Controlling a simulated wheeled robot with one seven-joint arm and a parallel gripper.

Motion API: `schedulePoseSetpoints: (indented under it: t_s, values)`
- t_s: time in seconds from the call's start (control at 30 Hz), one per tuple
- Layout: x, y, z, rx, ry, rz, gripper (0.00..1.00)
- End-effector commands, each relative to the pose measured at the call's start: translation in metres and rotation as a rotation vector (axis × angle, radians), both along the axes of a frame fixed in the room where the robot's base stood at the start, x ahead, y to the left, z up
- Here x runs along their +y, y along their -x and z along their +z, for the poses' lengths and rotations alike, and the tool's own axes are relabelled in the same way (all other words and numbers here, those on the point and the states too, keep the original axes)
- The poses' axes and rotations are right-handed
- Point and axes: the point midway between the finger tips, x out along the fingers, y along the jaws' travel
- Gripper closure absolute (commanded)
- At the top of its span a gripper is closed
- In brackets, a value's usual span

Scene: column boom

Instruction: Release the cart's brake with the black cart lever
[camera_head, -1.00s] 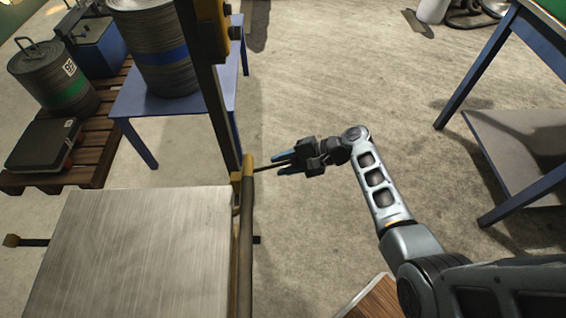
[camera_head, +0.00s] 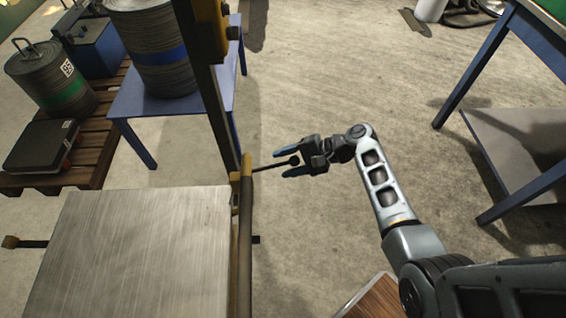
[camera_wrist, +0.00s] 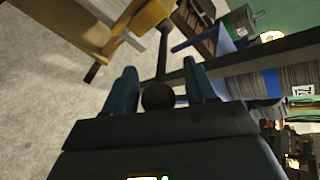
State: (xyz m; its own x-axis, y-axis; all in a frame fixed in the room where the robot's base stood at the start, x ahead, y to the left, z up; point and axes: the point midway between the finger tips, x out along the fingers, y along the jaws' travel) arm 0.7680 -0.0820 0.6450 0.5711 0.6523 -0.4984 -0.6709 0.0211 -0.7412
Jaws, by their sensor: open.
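The black cart lever (camera_head: 272,166) sticks out to the right from the yellow bracket on the cart's post, a thin rod with a round black knob at its end. My gripper (camera_head: 284,163) is open, its blue fingers on either side of the knob end. In the wrist view the lever's knob (camera_wrist: 158,96) lies between the two open fingers (camera_wrist: 163,88), with the rod running up to the yellow bracket (camera_wrist: 125,32). Contact with either finger cannot be told. The cart (camera_head: 135,250) has a bare metal top at the lower left.
The upright post (camera_head: 207,95) stands just left of the lever. A blue table (camera_head: 137,104) with a large drum (camera_head: 160,55) is behind it, beside a wooden pallet (camera_head: 92,165). A blue-framed table (camera_head: 515,135) stands at the right. The floor between is clear.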

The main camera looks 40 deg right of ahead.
Motion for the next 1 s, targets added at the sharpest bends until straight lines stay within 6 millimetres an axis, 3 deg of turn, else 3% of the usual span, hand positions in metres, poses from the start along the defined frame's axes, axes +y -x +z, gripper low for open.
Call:
schedulePoseSetpoints:
  t_s: [0.4,1.0]
  values:
    - [-0.038,0.034,0.029,0.001,0.001,0.0,0.44]
    - [-0.041,0.036,0.03,0.001,0.0,0.0,0.44]
